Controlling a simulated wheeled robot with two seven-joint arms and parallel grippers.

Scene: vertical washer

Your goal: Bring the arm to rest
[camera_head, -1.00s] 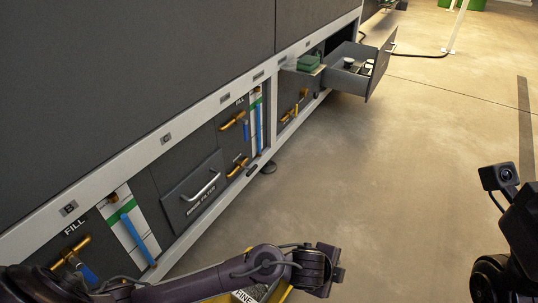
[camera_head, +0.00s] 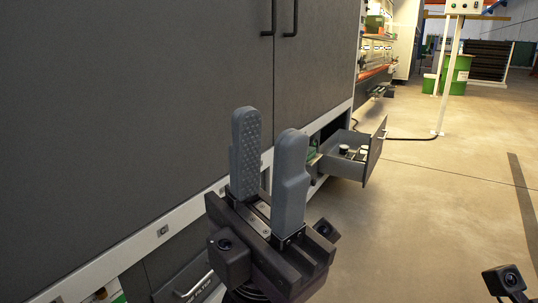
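My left gripper (camera_head: 268,160) stands upright in the middle of the head view, its two grey fingers pointing up and spread apart. Nothing is between the fingers. It is in front of the grey washer cabinet (camera_head: 130,110) and hides part of the lower panel. My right gripper's fingers are out of view; only a dark part of my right arm shows at the lower right edge.
An open drawer (camera_head: 342,167) with small items juts out from the cabinet beyond my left gripper. Two black door handles (camera_head: 290,20) are above. A control box on a post (camera_head: 437,105) and green barrels (camera_head: 457,75) stand far back. The floor (camera_head: 420,220) at right is clear.

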